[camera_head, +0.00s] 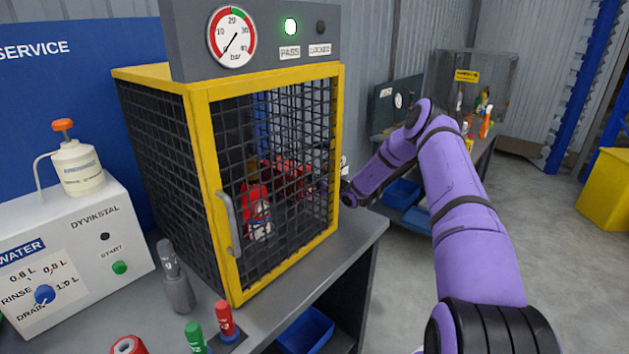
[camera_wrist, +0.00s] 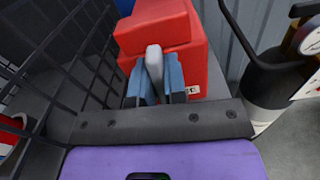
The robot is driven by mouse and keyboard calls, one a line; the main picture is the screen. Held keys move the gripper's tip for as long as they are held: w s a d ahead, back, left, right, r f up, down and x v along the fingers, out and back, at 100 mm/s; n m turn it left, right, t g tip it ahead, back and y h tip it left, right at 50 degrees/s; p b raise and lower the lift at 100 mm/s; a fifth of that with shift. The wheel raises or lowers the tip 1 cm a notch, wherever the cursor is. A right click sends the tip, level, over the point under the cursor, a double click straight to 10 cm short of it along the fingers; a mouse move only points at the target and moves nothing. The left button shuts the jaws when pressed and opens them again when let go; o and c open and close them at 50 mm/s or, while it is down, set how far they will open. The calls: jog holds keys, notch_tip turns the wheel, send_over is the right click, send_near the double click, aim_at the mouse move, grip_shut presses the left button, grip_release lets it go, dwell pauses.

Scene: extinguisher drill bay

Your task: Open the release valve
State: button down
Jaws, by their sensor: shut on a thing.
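The release valve appears to be the red block (camera_wrist: 180,40) in the wrist view, with a pale grey lever (camera_wrist: 154,62) standing in front of it. My gripper (camera_wrist: 156,80) has its blue-grey fingers on either side of this lever, shut on it. In the head view my purple arm reaches behind the right side of the yellow-framed mesh cage (camera_head: 207,170), so my gripper is hidden there. Red parts (camera_head: 290,175) show through the mesh. The round gauge (camera_head: 232,37) sits above the cage; its needle appears to point to the low end.
The green lamp (camera_head: 291,27) over PASS is lit; the LOCKED lamp (camera_head: 320,27) is dark. The cage door looks shut, with a grey handle (camera_head: 230,222). In the wrist view, dark mesh (camera_wrist: 50,70) lies close at left and a black cylinder (camera_wrist: 275,85) with a hose stands at right.

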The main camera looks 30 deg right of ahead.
jog(key=shift+n, duration=0.6)
jog(key=c, duration=1.2)
grip_release()
jog(key=shift+o, duration=0.2)
jog(key=v, duration=1)
jog(key=shift+s+d, duration=0.15)
jog(key=shift+s, duration=0.25)
